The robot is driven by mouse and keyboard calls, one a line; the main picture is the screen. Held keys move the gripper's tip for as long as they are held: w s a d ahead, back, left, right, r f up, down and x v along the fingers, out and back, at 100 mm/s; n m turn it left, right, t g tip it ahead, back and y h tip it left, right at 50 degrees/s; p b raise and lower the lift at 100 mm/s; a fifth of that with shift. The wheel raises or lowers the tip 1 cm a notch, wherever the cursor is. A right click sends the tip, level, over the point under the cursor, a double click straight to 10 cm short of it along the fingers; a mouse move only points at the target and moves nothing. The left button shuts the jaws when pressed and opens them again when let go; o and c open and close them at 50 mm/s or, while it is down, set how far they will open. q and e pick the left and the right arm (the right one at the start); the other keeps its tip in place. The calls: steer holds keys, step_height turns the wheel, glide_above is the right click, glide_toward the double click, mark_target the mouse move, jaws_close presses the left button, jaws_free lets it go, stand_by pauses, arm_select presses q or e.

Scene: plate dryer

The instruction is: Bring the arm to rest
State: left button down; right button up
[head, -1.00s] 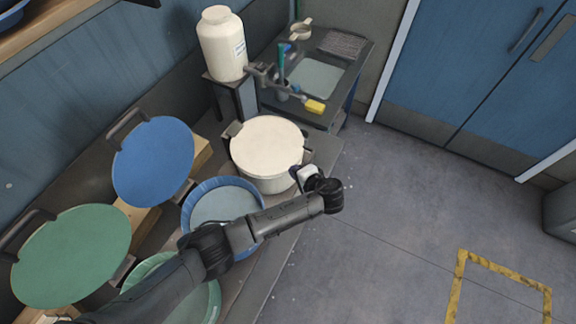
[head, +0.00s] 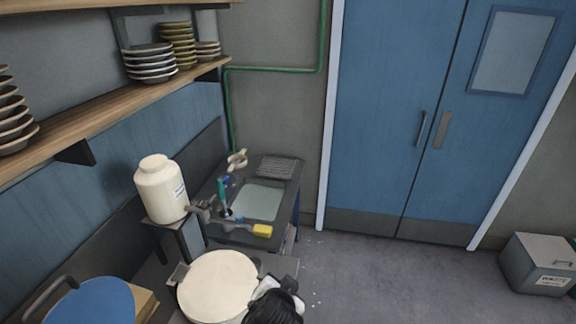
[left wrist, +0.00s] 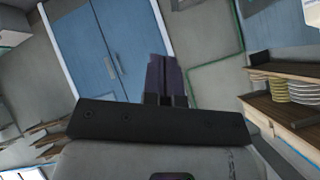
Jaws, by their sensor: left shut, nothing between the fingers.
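My left arm shows only at the bottom edge of the head view, beside the cream-lidded pot (head: 217,286); its fingertips are not clear there. In the left wrist view my left gripper (left wrist: 163,75) has its two dark fingers together, with nothing between them. The fingers point toward the wall and the blue double door (left wrist: 100,45). My right gripper is in neither view.
A blue lid (head: 92,303) stands at the lower left. A white jar (head: 161,190) stands on a small stand near the sink (head: 258,202). A wooden shelf (head: 110,112) holds plates and bowls. Open floor (head: 390,280) lies before the blue doors (head: 395,110).

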arm_select(q)
steer(key=s+a+f+n+g+h+p, duration=0.15)
steer(key=s+a+n+p, duration=0.3)
steer(key=s+a, duration=1.1)
steer(key=s+a+f+g+y, duration=0.1)
steer(key=s+a+f+g, duration=0.1)
steer(key=s+f, duration=0.3)
steer(key=s+a+f+n+g+p, duration=0.1)
steer(key=s+f, duration=0.4)
steer(key=s, duration=0.7)
steer(key=shift+s+a+f+g+y, duration=0.4)
steer(key=shift+a+g, duration=0.35)
steer(key=shift+g, duration=0.2)
